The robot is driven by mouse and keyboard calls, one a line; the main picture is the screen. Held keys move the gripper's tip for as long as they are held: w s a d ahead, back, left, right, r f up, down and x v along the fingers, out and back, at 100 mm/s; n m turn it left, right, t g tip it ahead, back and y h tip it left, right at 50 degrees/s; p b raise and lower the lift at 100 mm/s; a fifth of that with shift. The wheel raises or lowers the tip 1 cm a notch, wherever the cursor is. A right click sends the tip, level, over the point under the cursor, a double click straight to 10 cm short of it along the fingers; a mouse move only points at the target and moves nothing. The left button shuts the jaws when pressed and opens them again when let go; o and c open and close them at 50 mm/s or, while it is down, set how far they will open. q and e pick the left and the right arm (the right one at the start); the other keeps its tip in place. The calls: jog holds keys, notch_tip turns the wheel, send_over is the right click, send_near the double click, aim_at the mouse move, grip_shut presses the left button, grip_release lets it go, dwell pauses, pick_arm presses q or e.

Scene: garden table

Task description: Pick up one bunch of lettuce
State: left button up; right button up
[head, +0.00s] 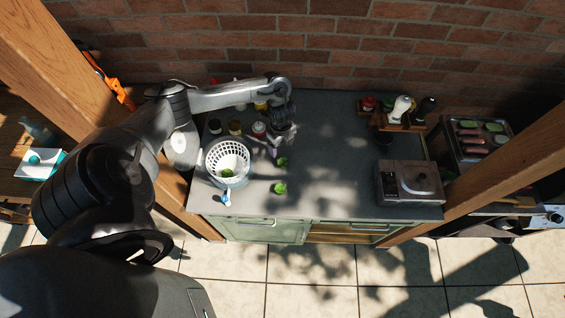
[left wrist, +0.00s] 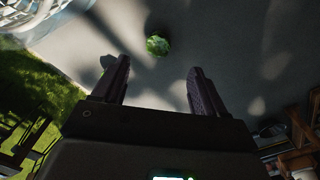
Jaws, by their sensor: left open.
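Two small green lettuce bunches lie on the dark grey counter, one nearer the wall (head: 282,162) and one nearer the front edge (head: 280,188). More green lettuce (head: 227,173) shows inside the white basket (head: 240,154). My left gripper (head: 274,150) hangs over the counter just above and left of the farther bunch. In the left wrist view my left gripper (left wrist: 158,76) is open and empty. One lettuce bunch (left wrist: 157,45) lies beyond the fingertips, roughly midway between them; I cannot tell which bunch it is. My right gripper is not in view.
The basket stands left of the lettuce, with jars (head: 235,128) behind it and a blue-white bottle (head: 226,197) in front. A wooden rack with bottles (head: 402,108) stands at the back. The middle of the counter is clear.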

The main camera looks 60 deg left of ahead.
pick_arm(q)
send_over(282, 160)
notch_tip(282, 160, down, 4)
jog(key=shift+a+f, duration=0.1)
jog(key=f, duration=0.3)
jog(key=shift+s+d+f+p, duration=0.1)
jog(key=shift+d+f+p, duration=0.2)
jog(key=shift+f, duration=0.1)
jog(key=shift+a+f, duration=0.1)
jog(key=shift+f, duration=0.55)
jog(key=c, duration=1.1)
